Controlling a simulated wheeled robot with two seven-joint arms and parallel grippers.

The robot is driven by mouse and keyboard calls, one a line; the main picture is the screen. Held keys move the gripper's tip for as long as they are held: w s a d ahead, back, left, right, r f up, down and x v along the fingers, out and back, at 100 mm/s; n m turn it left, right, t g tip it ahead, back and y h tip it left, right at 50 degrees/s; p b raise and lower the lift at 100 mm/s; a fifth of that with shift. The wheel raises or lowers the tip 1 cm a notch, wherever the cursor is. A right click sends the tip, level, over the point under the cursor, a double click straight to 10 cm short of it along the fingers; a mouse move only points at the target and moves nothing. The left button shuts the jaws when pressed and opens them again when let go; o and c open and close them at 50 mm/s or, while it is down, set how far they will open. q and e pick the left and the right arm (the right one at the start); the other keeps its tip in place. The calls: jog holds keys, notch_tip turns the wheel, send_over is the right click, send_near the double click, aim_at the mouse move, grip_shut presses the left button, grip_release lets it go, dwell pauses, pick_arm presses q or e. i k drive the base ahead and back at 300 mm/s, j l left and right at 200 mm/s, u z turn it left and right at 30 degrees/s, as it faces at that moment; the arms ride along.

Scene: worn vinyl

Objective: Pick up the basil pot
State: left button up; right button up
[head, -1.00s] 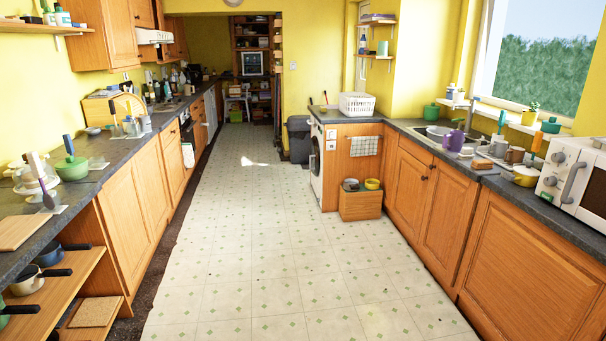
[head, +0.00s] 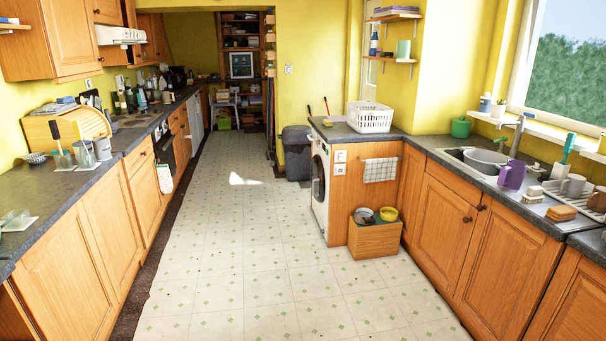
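I see no whole basil pot in the head view now. A small green sliver (head: 602,145) shows at the right edge of the picture, by the window sill; it is cut off and I cannot tell what it is. Neither of my grippers is in view.
The tiled floor (head: 250,260) is clear between the left counter (head: 85,180) and the right cabinets (head: 450,215). A washing machine (head: 320,185) and a wooden box (head: 375,240) stand at centre right. A purple mug (head: 511,175) stands near the sink pan (head: 485,162).

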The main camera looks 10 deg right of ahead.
aim_at(497, 109)
jog(key=i+z, duration=0.15)
jog(key=i, duration=0.45)
jog(key=i+j+z, duration=0.1)
jog(key=i, duration=0.55)
jog(key=i+j+z, duration=0.15)
jog(key=i, duration=0.45)
jog(key=i+z, duration=0.5)
jog(key=i+j+z, duration=0.1)
jog(key=i+z, duration=0.2)
jog(key=z, duration=0.2)
jog(key=i+j+z, duration=0.3)
jog(key=z, duration=0.15)
jog(key=i+j+z, duration=0.5)
jog(key=k+l, duration=0.05)
jog(key=k, duration=0.05)
